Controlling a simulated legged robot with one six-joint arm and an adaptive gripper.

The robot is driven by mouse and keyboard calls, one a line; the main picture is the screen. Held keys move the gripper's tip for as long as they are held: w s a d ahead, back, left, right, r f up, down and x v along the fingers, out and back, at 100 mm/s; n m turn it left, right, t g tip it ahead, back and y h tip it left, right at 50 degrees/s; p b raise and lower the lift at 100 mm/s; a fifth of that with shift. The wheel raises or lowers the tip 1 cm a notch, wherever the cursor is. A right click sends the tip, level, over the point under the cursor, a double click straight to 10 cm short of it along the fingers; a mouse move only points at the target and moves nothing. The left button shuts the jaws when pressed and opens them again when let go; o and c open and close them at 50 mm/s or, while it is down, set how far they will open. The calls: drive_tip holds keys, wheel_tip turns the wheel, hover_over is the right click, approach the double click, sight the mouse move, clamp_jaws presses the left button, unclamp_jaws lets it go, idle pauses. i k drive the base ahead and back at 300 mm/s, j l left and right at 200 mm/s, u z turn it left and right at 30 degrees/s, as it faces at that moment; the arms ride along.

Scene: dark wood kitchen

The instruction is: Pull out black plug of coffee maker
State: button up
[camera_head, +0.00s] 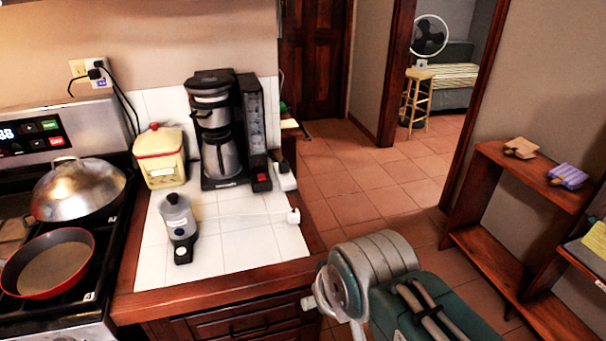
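The coffee maker (214,128) is black and silver and stands upright at the back of the white tiled counter. Black plugs (95,73) sit in the wall outlet (79,68) at the upper left, above the stove. Black cords hang from them; one runs down to the right toward the cream container and is lost there. I cannot tell which plug belongs to the coffee maker. My teal and grey arm is at the lower right, in front of the counter. Its pale end, seemingly my gripper (328,302), is far from the outlet; its fingers cannot be made out clearly.
A cream container (160,156) and a small grinder (178,228) stand on the counter. A white power strip (285,172) lies at its right edge. The stove holds a domed lid (78,190) and a red pan (48,263). Open tiled floor (375,185) lies right of the counter.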

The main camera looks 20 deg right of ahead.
sight(283, 165)
drive_tip(key=l+u, duration=0.25)
drive_tip(key=l, duration=0.45)
drive_tip(key=l+u, duration=0.25)
drive_tip(key=l, duration=0.45)
drive_tip(key=k+l+u, duration=0.15)
drive_tip(key=l+u, duration=0.15)
drive_tip(key=l, duration=0.4)
drive_tip(key=i+l+u, duration=0.15)
drive_tip(key=l, duration=0.2)
drive_tip(key=i+l+u, duration=0.15)
drive_tip(key=l, duration=0.2)
drive_tip(key=i+l+u, duration=0.15)
drive_tip(key=l, duration=0.25)
drive_tip(key=i+l+u, duration=0.15)
drive_tip(key=l, duration=0.25)
drive_tip(key=i+l+u, duration=0.15)
drive_tip(key=l, duration=0.25)
drive_tip(key=i+l+u, duration=0.1)
drive_tip(key=i+l, duration=0.5)
drive_tip(key=l, duration=0.2)
drive_tip(key=j+u, duration=0.05)
